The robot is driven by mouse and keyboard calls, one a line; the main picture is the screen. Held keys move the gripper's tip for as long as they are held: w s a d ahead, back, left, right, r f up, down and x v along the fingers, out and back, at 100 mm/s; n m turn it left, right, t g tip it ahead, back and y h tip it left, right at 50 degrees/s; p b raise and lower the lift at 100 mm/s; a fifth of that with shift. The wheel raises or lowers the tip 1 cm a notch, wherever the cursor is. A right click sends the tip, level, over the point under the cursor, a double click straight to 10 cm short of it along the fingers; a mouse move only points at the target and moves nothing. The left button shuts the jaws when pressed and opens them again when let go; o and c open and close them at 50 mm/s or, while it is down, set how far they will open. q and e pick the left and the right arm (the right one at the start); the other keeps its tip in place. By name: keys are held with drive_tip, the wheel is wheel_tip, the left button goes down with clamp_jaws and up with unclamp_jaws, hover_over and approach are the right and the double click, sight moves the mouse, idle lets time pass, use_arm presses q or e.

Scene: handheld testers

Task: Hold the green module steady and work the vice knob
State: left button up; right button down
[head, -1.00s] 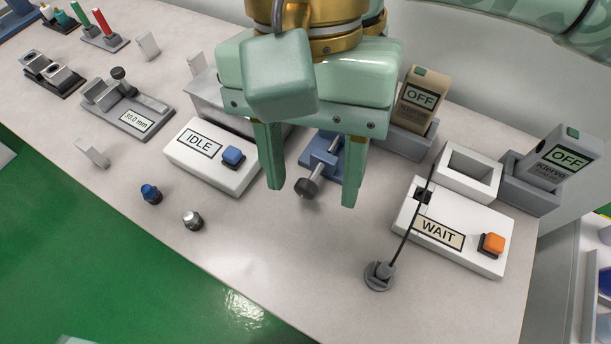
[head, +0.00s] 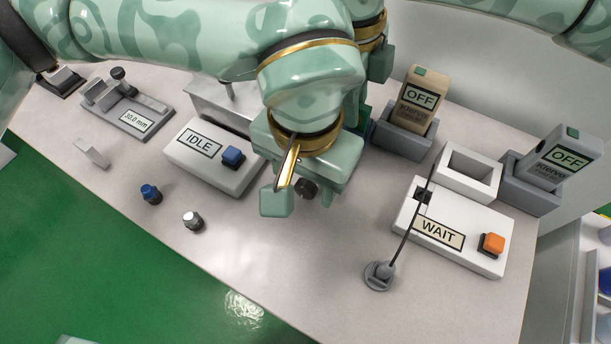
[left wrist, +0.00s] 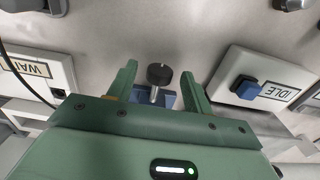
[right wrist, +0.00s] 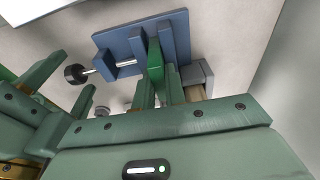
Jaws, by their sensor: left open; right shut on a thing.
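The blue vice (right wrist: 125,45) shows in the right wrist view, its black knob (right wrist: 76,74) on a steel screw. The green module (right wrist: 155,62) stands at the vice. My right gripper (right wrist: 160,78) is shut on it. In the head view my right gripper (head: 379,60) is largely hidden behind my left arm. My left gripper (left wrist: 158,70) is open, with its fingers on either side of the knob (left wrist: 160,74) and gaps showing on both sides. In the head view the knob (head: 307,187) peeks out beneath the left gripper; the module and most of the vice are hidden.
A white IDLE box (head: 207,157) with a blue button is left of the vice. A white WAIT box (head: 450,235) with an orange button is to the right, beside a cable plug (head: 380,274). Two testers reading OFF (head: 418,95) stand behind.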

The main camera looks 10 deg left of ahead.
use_arm(q)
drive_tip(key=shift+f, duration=0.3)
drive_tip(key=c, duration=1)
drive_tip(key=shift+d+y, duration=0.1)
drive_tip(key=shift+y, duration=0.3)
drive_tip(key=t+y, duration=0.1)
drive_tip(key=y, duration=0.2)
drive_tip(key=shift+s+d+t, duration=0.15)
drive_tip(key=shift+d+t, duration=0.1)
drive_tip(key=shift+t, duration=0.15)
drive_tip(key=shift+s+d+f+t+y, duration=0.1)
drive_tip(key=shift+t+y, duration=0.2)
drive_tip(key=shift+y, duration=0.55)
drive_tip(key=shift+d+f+t+y, duration=0.1)
drive_tip(key=shift+t+y, duration=0.2)
drive_tip(key=shift+y, duration=0.55)
